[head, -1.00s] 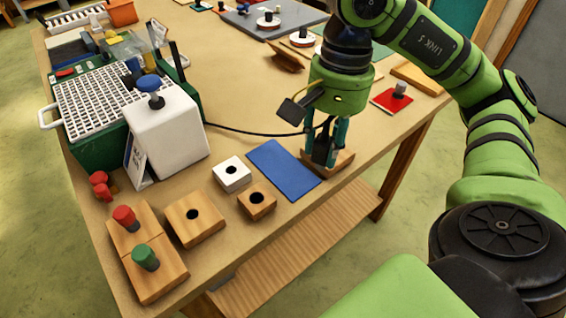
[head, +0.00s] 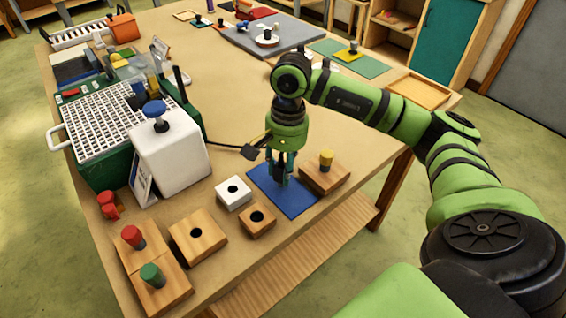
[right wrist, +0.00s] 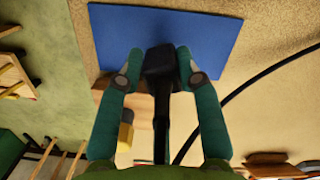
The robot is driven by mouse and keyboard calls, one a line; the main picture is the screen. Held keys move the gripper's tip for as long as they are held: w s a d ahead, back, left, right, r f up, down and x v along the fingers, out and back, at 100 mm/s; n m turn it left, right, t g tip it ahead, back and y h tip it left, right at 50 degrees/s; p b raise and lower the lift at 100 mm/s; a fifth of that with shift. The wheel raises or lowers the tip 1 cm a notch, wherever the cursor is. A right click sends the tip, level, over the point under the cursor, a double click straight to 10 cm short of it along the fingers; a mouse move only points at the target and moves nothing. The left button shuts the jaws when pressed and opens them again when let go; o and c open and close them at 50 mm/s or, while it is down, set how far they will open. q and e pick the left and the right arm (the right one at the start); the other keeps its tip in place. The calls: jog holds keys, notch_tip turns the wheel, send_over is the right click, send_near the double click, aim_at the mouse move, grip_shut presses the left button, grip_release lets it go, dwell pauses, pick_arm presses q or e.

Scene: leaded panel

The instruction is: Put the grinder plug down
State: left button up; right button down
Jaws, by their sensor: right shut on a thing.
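The grinder plug (right wrist: 160,64) is a black block with a thick black stem, seen in the right wrist view between my fingertips. My right gripper (head: 279,181) is shut on it, pointing down over the blue mat (head: 301,204). The blue mat also shows in the right wrist view (right wrist: 205,35), behind the plug. In the head view the fingers mostly hide the plug; I cannot tell whether it touches the mat. A black cord (head: 222,145) runs from the green grinder with a white grid top (head: 90,130) toward my right gripper. My left gripper is not in view.
A wooden block with a yellow-topped peg (head: 326,160) stands right beside the mat. A white holed block (head: 233,190) and a small wooden holed block (head: 257,218) sit to its left. A white box with a blue knob (head: 170,150) stands farther left.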

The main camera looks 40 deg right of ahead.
aim_at(282, 164)
jog(key=shift+f+b, duration=0.3)
jog(key=shift+b, duration=0.05)
jog(key=c, duration=0.8)
grip_release()
jog(key=shift+r, duration=0.1)
jog(key=shift+c, duration=0.2)
jog(key=shift+r, duration=0.1)
jog(key=shift+r+p, duration=0.2)
jog(key=shift+p, duration=0.25)
jog(key=r, duration=0.2)
jog(key=r+b, duration=0.1)
jog(key=r, duration=0.1)
jog(key=r+b, duration=0.1)
jog(key=r, duration=0.1)
jog(key=shift+w+d+r, duration=0.2)
jog(key=shift+d+r, duration=0.05)
jog(key=shift+d, duration=0.05)
jog(key=shift+d+r, duration=0.2)
jog(key=shift+r, duration=1.1)
jog(key=shift+d+r, duration=0.15)
jog(key=shift+r, duration=1.15)
